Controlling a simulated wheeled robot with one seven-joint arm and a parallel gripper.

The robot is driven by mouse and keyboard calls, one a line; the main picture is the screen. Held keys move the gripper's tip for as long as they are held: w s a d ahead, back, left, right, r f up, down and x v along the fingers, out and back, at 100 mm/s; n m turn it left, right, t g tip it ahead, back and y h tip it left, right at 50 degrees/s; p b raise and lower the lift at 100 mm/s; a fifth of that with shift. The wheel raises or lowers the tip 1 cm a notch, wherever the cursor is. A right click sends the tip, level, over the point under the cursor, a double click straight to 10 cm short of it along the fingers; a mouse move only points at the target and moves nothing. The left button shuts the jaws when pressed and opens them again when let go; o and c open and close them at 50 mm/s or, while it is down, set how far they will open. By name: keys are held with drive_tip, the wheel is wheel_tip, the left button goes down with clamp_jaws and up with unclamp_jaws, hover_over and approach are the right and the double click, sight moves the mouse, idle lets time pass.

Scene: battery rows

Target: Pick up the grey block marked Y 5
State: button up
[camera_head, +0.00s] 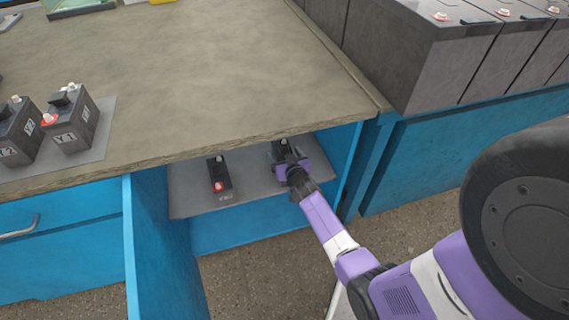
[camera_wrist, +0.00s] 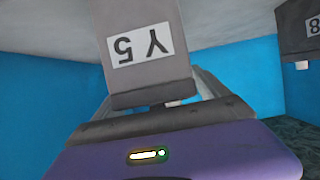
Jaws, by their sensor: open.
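The grey block marked Y 5 (camera_wrist: 150,75) fills the upper middle of the wrist view, its white label upside down there. My gripper (camera_wrist: 165,104) is open, with its fingers on both sides of the block's lower part; I cannot tell whether they touch it. In the head view my gripper (camera_head: 289,160) is inside the blue cabinet bay under the worktop. The block (camera_head: 283,145) is mostly hidden there behind my gripper.
Another dark block with a red cap (camera_head: 218,177) stands left on the same grey shelf (camera_head: 190,198). The worktop (camera_head: 200,80) overhangs the bay. Blue walls (camera_head: 345,160) close it on both sides. Two labelled blocks (camera_head: 70,120) stand on the worktop. Large dark batteries (camera_head: 430,60) stand at right.

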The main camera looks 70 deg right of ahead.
drive_tip(key=shift+c, duration=0.5)
clamp_jaws()
drive_tip(key=shift+w+r, duration=0.1)
drive_tip(key=shift+r, duration=0.15)
